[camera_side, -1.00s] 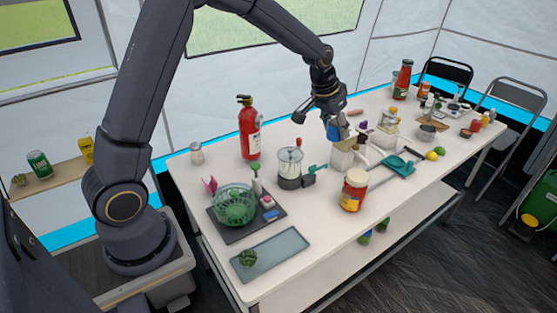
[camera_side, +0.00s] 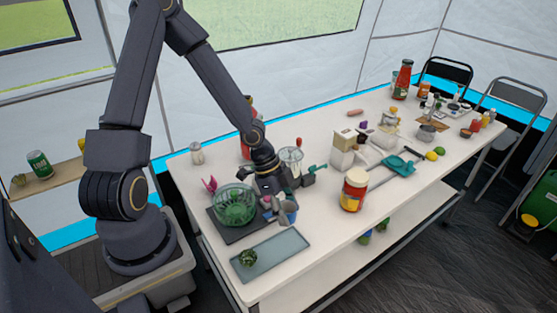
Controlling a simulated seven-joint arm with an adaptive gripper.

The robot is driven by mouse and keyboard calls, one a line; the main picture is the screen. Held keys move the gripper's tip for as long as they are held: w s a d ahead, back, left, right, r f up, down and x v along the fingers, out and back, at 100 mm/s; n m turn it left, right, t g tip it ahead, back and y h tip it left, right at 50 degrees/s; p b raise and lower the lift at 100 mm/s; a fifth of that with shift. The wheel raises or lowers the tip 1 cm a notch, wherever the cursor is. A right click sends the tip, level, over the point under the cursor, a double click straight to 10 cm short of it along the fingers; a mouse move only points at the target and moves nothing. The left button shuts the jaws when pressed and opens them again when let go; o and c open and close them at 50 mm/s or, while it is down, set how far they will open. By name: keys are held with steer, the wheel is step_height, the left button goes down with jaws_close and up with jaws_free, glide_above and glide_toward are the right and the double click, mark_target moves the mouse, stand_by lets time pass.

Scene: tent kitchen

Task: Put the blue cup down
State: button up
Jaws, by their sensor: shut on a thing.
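The blue cup (camera_side: 289,209) is at the front side of the dark mat, to the right of the green basket. My gripper (camera_side: 278,215) points down and is shut on the cup. The fingers and the wrist hide part of the cup. I cannot tell whether its base touches the surface below or hangs just above it.
The green basket (camera_side: 235,204) on the dark mat (camera_side: 228,234) is close on the left. A grey-blue tray (camera_side: 281,254) with a small green item lies in front.

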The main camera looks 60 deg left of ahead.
mark_target(288, 246)
steer(key=shift+s+d+f+m+g, duration=0.2)
steer(key=shift+s+f+m+g, duration=0.1)
steer(key=shift+s+f+m, duration=0.35)
steer(key=shift+f, duration=3.8)
steer(key=shift+f, duration=0.15)
steer(key=o, duration=1)
steer(key=shift+o, duration=0.2)
